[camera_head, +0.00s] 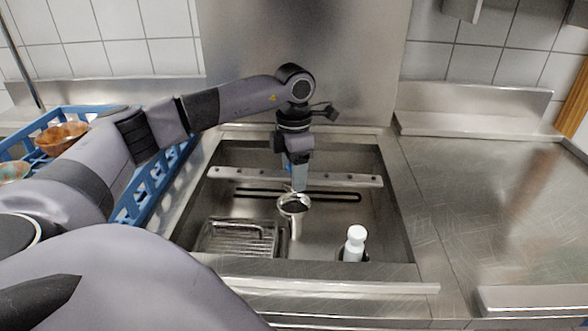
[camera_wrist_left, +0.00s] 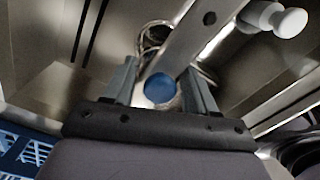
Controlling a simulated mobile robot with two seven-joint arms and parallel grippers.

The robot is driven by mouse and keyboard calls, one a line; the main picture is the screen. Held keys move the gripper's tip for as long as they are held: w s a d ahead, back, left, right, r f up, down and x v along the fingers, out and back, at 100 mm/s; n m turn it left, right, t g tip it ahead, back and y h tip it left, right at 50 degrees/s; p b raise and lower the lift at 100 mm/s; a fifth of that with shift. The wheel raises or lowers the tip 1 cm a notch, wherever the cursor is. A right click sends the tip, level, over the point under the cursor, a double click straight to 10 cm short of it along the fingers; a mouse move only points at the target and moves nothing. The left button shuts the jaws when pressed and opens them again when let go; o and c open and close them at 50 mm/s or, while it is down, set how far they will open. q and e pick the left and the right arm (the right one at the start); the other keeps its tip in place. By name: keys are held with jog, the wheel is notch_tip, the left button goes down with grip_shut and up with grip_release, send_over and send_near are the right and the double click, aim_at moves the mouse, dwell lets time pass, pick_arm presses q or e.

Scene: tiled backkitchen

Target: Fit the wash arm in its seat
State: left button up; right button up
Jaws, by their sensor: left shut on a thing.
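The wash arm (camera_head: 345,179) is a long metal bar with holes, lying crosswise over the open basin. It also shows in the left wrist view (camera_wrist_left: 207,22), running up and right behind a round blue hub (camera_wrist_left: 160,88). My left gripper (camera_head: 297,180) points down at the bar's middle. In the left wrist view its fingers (camera_wrist_left: 165,90) stand on either side of the blue hub, shut on it. A metal ring on a short post (camera_head: 294,205), which looks like the seat, stands in the basin below and nearer than the bar. The gripper hides part of the bar's middle.
A wire strainer (camera_head: 238,240) lies at the basin's front left, and a white knobbed plug (camera_head: 355,243) stands at the front right. A dark heating loop (camera_head: 335,196) crosses behind the ring. A blue rack (camera_head: 160,180) with bowls stands left. The right counter (camera_head: 490,200) is clear.

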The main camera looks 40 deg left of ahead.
pick_arm(q)
notch_tip(320, 180, down, 4)
jog(key=b, duration=0.2)
jog(key=shift+r+b, duration=0.25)
jog(key=shift+b, duration=0.05)
jog(key=shift+f+b, duration=0.3)
jog(key=shift+f, duration=0.05)
jog(key=shift+f+b, duration=0.35)
jog(key=shift+f, duration=0.45)
jog(key=shift+r, duration=0.1)
jog(key=shift+f, duration=0.2)
jog(key=o, duration=1.4)
jog(key=shift+c, duration=0.2)
notch_tip(320, 180, up, 7)
jog(key=shift+r, duration=0.1)
